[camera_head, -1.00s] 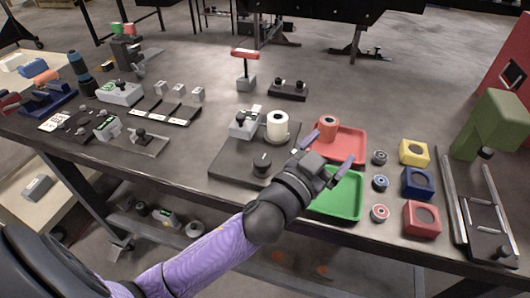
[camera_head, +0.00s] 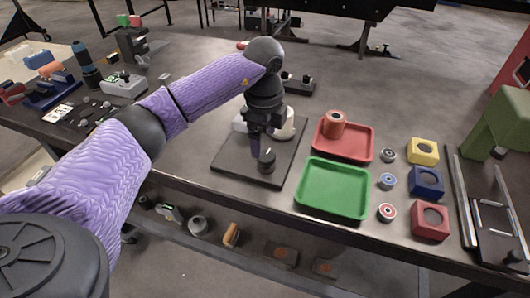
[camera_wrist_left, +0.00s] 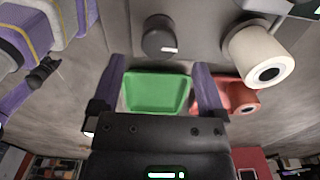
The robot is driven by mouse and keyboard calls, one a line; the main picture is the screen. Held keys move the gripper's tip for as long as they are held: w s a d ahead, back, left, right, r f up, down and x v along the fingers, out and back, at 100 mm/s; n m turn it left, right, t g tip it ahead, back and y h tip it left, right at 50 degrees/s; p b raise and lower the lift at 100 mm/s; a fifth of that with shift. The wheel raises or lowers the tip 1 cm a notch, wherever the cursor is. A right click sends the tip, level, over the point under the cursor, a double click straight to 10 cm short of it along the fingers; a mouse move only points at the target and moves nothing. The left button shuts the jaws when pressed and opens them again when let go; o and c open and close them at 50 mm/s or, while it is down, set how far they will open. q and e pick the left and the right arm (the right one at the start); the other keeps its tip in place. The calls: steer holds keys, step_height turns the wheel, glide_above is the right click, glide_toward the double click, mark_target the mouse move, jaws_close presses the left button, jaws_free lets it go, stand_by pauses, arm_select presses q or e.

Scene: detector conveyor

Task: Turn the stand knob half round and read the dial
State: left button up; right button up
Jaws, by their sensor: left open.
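The stand is a dark plate (camera_head: 232,163) with a round dark knob (camera_head: 267,163) near its front. In the left wrist view the knob (camera_wrist_left: 160,38) shows a white mark on its lower right side. My left gripper (camera_head: 261,147) points down close to the knob, its fingers open. In the left wrist view the open fingers (camera_wrist_left: 158,66) have nothing between them, and the knob lies beyond their tips. A white roll (camera_head: 289,124) stands behind, partly hidden by the gripper. The dial's box (camera_head: 239,124) is mostly hidden and its reading cannot be seen.
Right of the stand lie a green tray (camera_head: 333,207) and a red tray (camera_head: 362,141) with a red roll (camera_head: 333,124). Beyond are small rings and yellow, blue (camera_head: 426,182) and red blocks. Purple and dark parts, seemingly my other arm, show left in the wrist view.

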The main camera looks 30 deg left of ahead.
mark_target(264, 155)
arm_select(q)
step_height(264, 155, down, 5)
steer(key=shift+r+b, duration=0.2)
steer(key=shift+b, duration=0.15)
steer(key=shift+d, duration=0.1)
jaws_close()
steer(key=shift+r, duration=0.1)
